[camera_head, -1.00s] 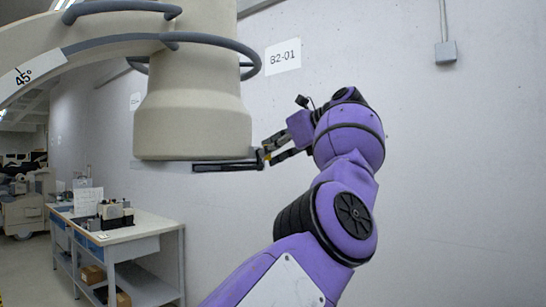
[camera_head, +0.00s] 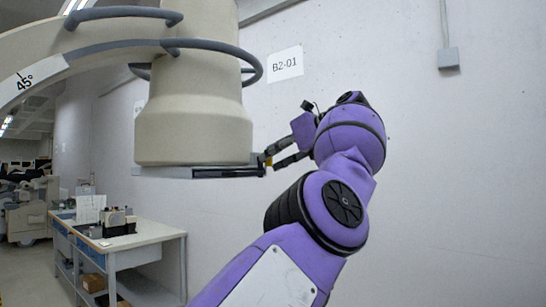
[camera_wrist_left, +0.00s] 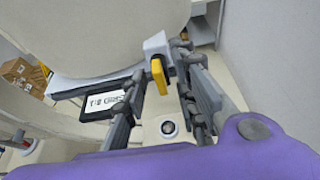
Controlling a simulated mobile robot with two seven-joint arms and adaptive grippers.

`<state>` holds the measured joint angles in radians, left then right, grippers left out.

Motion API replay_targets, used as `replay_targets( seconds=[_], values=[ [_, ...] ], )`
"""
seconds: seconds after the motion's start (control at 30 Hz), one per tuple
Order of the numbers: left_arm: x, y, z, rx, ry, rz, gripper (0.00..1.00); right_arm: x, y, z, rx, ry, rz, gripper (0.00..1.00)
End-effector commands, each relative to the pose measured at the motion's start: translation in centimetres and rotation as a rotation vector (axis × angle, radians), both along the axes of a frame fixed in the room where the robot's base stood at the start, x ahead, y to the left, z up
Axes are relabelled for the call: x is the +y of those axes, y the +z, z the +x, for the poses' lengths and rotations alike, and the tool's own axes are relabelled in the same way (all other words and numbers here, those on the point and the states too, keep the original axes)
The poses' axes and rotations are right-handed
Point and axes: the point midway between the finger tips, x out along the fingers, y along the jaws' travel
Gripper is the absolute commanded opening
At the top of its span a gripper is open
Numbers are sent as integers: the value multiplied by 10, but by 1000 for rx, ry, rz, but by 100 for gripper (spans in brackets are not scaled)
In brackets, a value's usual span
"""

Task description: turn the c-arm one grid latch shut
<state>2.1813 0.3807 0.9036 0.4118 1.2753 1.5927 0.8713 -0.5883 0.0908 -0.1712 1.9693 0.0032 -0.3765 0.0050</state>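The beige C-arm housing (camera_head: 195,110) hangs at the upper left, with a thin dark grid plate (camera_head: 215,172) under its lower face. A small yellow latch (camera_head: 268,161) sits at the plate's right end; it also shows in the left wrist view (camera_wrist_left: 158,77), hanging from a grey block (camera_wrist_left: 156,45). My left gripper (camera_head: 273,162) is at this end of the plate. In the left wrist view its fingers (camera_wrist_left: 158,85) are apart, with the yellow latch between them. I cannot tell whether a finger touches it. My right gripper is not in view.
A grey workbench (camera_head: 140,236) with equipment on it stands at the lower left. A pale wall (camera_head: 440,170) with a B2-01 sign (camera_head: 285,64) is behind my arm. Cardboard boxes (camera_wrist_left: 22,75) show at the left of the wrist view. The space right of my arm looks clear.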

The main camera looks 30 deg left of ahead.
Motion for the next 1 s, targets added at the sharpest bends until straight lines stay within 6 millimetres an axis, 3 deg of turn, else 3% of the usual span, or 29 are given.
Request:
replay_targets(
  seconds=[0.23, 0.37, 0.8, 1.0],
  values=[
    [-1, -2, 1, 2, 0, -3, 27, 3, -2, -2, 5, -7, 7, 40],
    [-12, 4, 1, 1, -3, 0, 27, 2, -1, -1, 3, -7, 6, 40],
    [-105, 3, -6, 2, -2, 0, 27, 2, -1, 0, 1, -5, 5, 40],
    [-127, 3, -8, 3, -1, -1, 27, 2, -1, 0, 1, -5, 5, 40]
  ],
)
